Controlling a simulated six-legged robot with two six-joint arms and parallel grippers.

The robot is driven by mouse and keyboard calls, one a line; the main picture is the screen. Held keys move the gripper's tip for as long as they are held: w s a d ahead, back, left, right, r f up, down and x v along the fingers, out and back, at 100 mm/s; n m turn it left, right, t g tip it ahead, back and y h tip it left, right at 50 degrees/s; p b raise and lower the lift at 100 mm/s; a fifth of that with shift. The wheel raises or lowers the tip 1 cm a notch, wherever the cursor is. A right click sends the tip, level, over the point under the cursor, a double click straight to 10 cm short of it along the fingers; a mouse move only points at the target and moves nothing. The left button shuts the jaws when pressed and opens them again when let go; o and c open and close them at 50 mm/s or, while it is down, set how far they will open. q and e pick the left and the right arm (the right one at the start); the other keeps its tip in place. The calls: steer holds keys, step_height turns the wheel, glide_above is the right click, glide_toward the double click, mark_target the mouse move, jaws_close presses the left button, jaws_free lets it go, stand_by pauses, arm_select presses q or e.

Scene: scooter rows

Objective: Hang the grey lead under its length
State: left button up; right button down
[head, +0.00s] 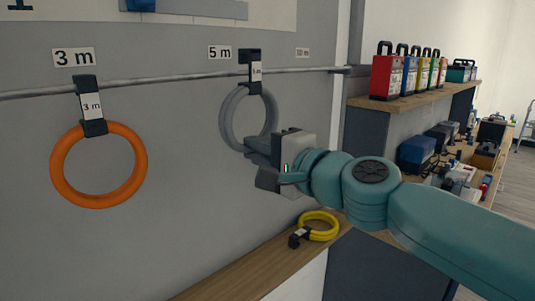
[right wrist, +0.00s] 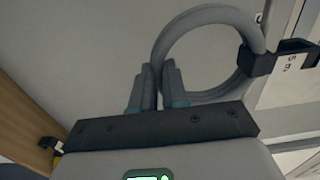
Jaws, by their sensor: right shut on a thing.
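The grey lead (head: 226,118) is a coiled ring with a dark clip (head: 250,60) and a white tag at its top; the tag reads 5 m in the right wrist view (right wrist: 292,62). The clip stands in front of the rail (head: 165,77), just right of the 5 m sign (head: 220,52). Its top is above the rail line; I cannot tell whether it is hooked on. My right gripper (head: 255,150) is shut on the ring's lower part. In the right wrist view the ring (right wrist: 205,20) runs between the fingers (right wrist: 164,86). My left gripper is out of view.
An orange lead (head: 68,183) hangs on the rail under the 3 m sign (head: 74,57). Another sign (head: 302,52) is farther right, with bare rail below. A yellow lead (head: 318,235) lies on the wooden ledge (head: 240,262). Coloured cases (head: 387,76) stand on a shelf at right.

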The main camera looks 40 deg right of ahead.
steer(key=shift+w, duration=0.45)
steer(key=shift+w+f+b, duration=0.25)
steer(key=shift+w+b, duration=0.05)
steer(key=shift+w, duration=0.15)
steer(key=shift+w+f+b, duration=0.2)
steer(key=shift+w+b, duration=0.05)
steer(key=shift+w, duration=0.2)
steer(key=shift+f+b, duration=0.6)
steer(key=shift+s, duration=0.1)
steer(key=c, duration=1.1)
jaws_free()
steer(key=shift+a, duration=0.1)
steer(key=s, duration=0.5)
steer(key=s+d, duration=0.1)
steer(key=s, duration=1)
steer(key=shift+s+d, duration=0.15)
